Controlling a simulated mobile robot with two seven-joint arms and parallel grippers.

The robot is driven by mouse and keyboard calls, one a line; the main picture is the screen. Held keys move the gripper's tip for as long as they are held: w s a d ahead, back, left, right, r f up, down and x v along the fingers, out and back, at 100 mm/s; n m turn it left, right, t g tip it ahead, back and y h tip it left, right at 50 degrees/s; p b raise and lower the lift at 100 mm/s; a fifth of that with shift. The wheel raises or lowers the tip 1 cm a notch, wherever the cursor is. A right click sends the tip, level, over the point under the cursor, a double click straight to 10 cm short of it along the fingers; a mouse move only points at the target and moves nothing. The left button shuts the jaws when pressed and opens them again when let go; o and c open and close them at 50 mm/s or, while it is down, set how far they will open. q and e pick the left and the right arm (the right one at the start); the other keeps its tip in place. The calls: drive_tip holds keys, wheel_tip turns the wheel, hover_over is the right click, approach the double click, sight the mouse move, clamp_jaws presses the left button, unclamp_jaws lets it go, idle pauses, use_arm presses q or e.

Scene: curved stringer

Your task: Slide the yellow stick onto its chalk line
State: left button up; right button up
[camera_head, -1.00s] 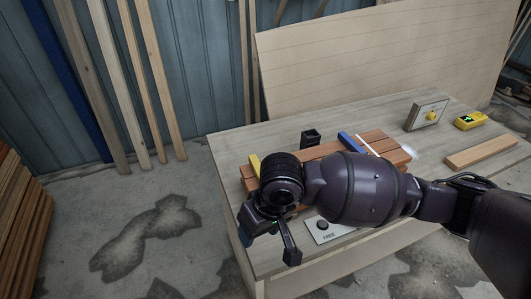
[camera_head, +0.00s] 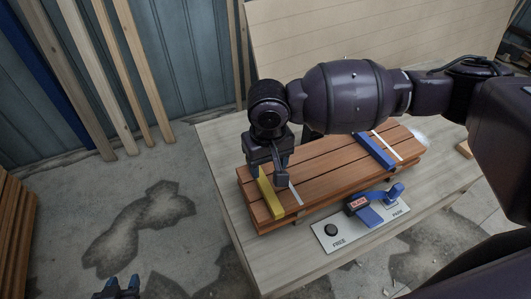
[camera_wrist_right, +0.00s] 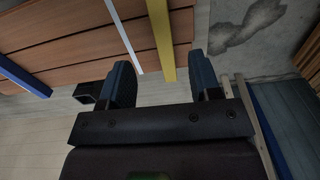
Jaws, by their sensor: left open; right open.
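The yellow stick (camera_head: 271,202) lies across the left end of the reddish-brown boards (camera_head: 330,180). A white chalk line (camera_head: 296,194) runs to its right, with a strip of bare wood between them. My right gripper (camera_head: 268,170) is open over the far end of the yellow stick and hides part of it. In the right wrist view the yellow stick (camera_wrist_right: 161,40) points into the gap between the open fingers (camera_wrist_right: 163,75); the chalk line (camera_wrist_right: 126,38) ends near the left finger. I cannot tell whether the fingers touch the stick. My left gripper (camera_head: 123,286) is open and empty at the bottom left, off the table.
A blue stick (camera_head: 376,151) crosses the boards' right part, beside another chalk line (camera_head: 388,146). A black open box (camera_wrist_right: 87,92) stands behind the boards. Bare tabletop (camera_head: 290,265) shows in front.

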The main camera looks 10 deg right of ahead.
sight(268, 189)
drive_tip(key=shift+s+f, duration=0.2)
drive_tip(key=shift+f, duration=1.05)
wheel_tip(268, 189, down, 6)
use_arm(q)
drive_tip(key=shift+f, duration=0.25)
use_arm(e)
drive_tip(key=shift+w+f, duration=0.1)
drive_tip(key=shift+f, duration=0.6)
drive_tip(key=c, duration=1)
drive_tip(key=shift+w+d+r+p, duration=0.15)
drive_tip(key=shift+d+p, duration=0.15)
drive_tip(key=shift+d, duration=0.5)
drive_tip(key=shift+w+d+p, duration=0.15)
drive_tip(key=shift+d+p, duration=0.3)
drive_tip(key=shift+d, duration=0.25)
drive_tip(key=shift+w+d+p, duration=0.15)
drive_tip(key=shift+d+p, duration=0.25)
drive_tip(key=shift+d, duration=0.3)
drive_tip(key=shift+w+d+p, duration=0.15)
drive_tip(key=shift+d+p, duration=0.3)
drive_tip(key=shift+d, duration=0.3)
use_arm(q)
drive_tip(key=r, duration=0.3)
drive_tip(key=shift+s+r, duration=0.2)
drive_tip(key=shift+r, duration=0.15)
use_arm(e)
drive_tip(key=shift+d, duration=0.3)
